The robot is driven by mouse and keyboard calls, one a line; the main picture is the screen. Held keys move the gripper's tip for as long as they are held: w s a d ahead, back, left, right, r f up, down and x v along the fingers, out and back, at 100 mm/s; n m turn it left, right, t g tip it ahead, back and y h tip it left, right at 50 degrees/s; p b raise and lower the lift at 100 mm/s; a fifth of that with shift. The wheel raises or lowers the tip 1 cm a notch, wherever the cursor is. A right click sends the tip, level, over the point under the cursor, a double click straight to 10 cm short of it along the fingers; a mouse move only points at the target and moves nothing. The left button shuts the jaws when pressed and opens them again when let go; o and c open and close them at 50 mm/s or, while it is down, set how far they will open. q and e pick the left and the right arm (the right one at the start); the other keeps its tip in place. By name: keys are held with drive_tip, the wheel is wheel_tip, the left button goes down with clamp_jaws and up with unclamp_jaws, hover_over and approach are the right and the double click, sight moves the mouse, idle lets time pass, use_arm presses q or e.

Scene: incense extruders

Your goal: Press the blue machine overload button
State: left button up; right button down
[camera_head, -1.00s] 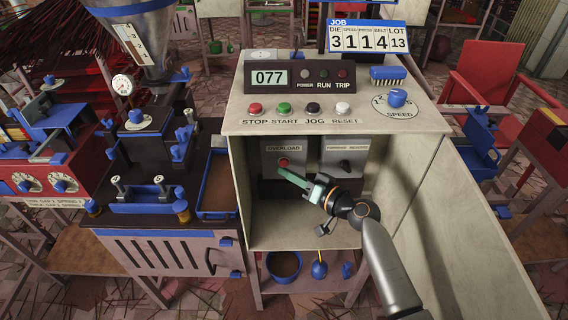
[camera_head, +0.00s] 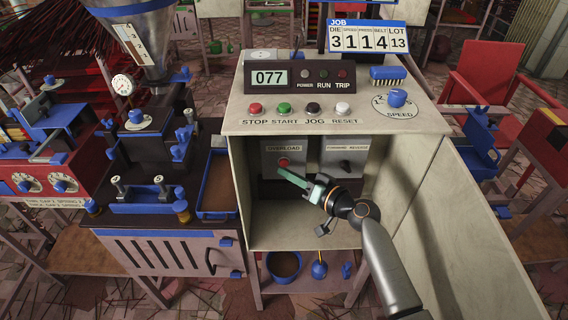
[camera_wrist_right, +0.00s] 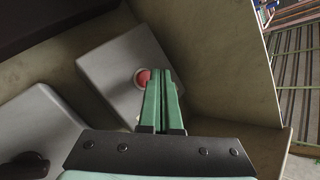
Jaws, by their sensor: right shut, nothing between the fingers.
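The red overload button (camera_head: 284,162) sits on a grey box labelled OVERLOAD (camera_head: 271,149) inside the open cabinet. My right gripper (camera_head: 281,171) reaches into the cabinet, shut and empty, with its green fingertips at or just below the button. In the right wrist view the button (camera_wrist_right: 142,78) shows beside the left edge of the shut fingers (camera_wrist_right: 161,72), partly covered by them. I cannot tell whether the fingertips touch it. My left gripper is not in view.
A FORWARD/REVERSE switch box (camera_head: 344,160) is mounted right of the overload box. The cabinet's top panel (camera_head: 300,128) overhangs it, with STOP, START, JOG and RESET buttons. The open door (camera_head: 478,235) stands to the right of my arm.

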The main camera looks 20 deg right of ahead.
idle(0.4)
drive_tip(key=shift+w+d+b, duration=0.15)
drive_tip(key=shift+w+b, duration=0.25)
drive_tip(key=shift+w, duration=0.05)
drive_tip(key=shift+w+d+b, duration=0.1)
drive_tip(key=shift+w+b, duration=0.25)
drive_tip(key=shift+w, duration=0.15)
idle(0.6)
drive_tip(key=shift+s, duration=0.2)
drive_tip(key=shift+s+a+p, duration=0.2)
drive_tip(key=shift+s+p, duration=0.1)
drive_tip(key=shift+s, duration=0.45)
